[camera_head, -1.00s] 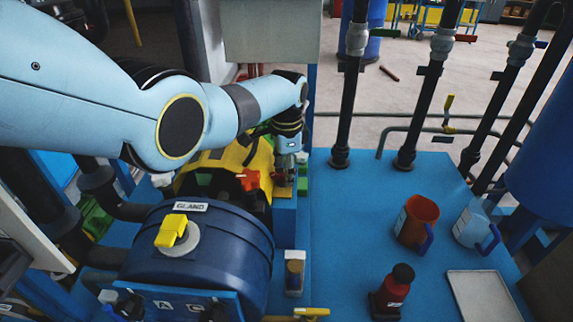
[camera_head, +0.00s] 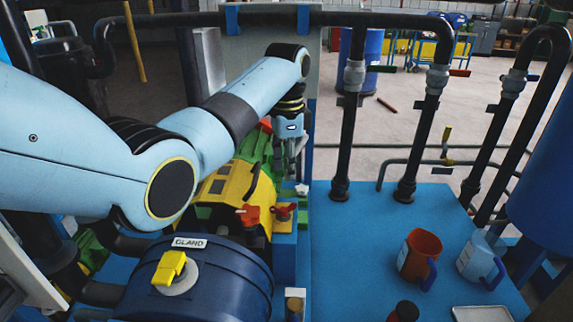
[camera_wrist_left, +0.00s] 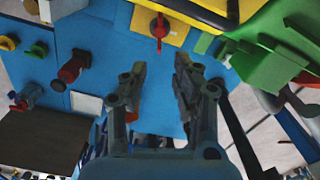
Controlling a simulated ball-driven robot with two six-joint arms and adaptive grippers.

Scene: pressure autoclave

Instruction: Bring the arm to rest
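My left arm reaches across the head view from the left. Its grey gripper (camera_head: 291,165) points down above the machinery at the back of the blue bench (camera_head: 345,270). In the left wrist view the two fingers (camera_wrist_left: 159,75) are apart, with nothing between them. A red valve handle (camera_wrist_left: 159,28) is in front of the fingertips in that view, apart from them. In the head view a red-handled valve (camera_head: 283,211) sits below the gripper, beside the yellow casing (camera_head: 240,197). My right gripper is out of view.
A dark blue drum labelled GLAND (camera_head: 220,270) stands in front of the arm. Black upright pipes (camera_head: 350,120) rise to the right of the gripper. An orange jug (camera_head: 418,255) and a clear jug (camera_head: 480,258) stand on the right of the bench.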

